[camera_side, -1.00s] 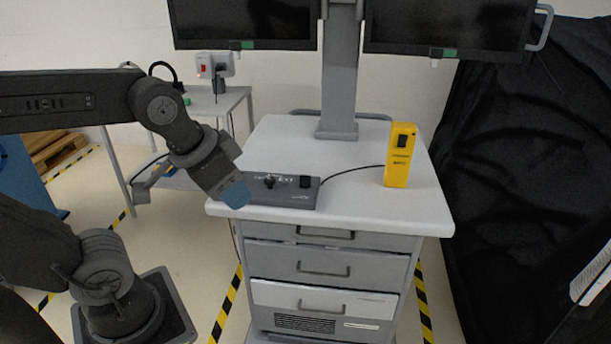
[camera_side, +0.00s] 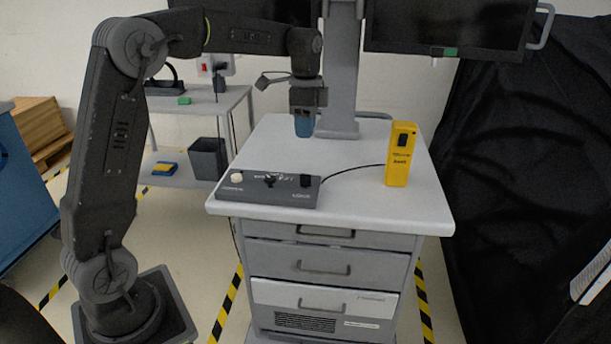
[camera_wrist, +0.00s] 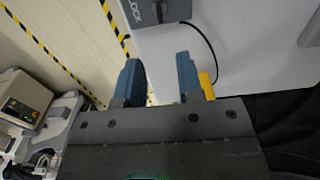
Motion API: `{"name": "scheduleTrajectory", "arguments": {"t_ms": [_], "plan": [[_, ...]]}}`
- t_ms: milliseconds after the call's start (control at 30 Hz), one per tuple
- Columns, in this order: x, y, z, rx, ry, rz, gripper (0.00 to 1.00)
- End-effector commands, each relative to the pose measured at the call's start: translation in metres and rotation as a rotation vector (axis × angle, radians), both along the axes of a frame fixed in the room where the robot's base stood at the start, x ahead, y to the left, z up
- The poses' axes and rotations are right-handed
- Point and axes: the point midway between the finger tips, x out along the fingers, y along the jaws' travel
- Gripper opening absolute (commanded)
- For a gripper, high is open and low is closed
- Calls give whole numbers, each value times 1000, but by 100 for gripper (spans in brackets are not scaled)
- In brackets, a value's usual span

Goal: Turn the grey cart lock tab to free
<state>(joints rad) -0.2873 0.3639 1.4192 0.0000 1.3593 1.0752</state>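The grey control box (camera_side: 265,199) sits at the front left of the white cart top. It carries a pale round button (camera_side: 237,177), a dark knob (camera_side: 269,180) in the middle and a dark tab (camera_side: 306,181) on the right, above small lettering that seems to read LOCK. I cannot tell which way the tab is set. In the wrist view part of the box (camera_wrist: 143,14) shows at the top edge. My gripper (camera_side: 304,127) points down behind the box, near the monitor column, clear of the controls. Its blue fingers (camera_wrist: 160,78) are apart and empty.
A yellow handheld unit (camera_side: 400,155) stands upright on the right of the cart top (camera_side: 350,205), with a cable running to the box. The monitor column (camera_side: 341,85) rises close to my gripper, with screens above. A small side table (camera_side: 215,100) stands at the left.

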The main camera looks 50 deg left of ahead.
Motion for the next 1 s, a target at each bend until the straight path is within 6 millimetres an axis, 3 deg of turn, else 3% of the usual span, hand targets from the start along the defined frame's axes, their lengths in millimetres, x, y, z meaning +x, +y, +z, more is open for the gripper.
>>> {"name": "scheduleTrajectory", "arguments": {"t_ms": [600, 800, 1000], "plan": [[-1, -1, -110, -1, 2, 2, 34], [-1, -1, -130, 0, 0, 2, 34], [-1, -1, -134, 1, -1, 2, 34]]}}
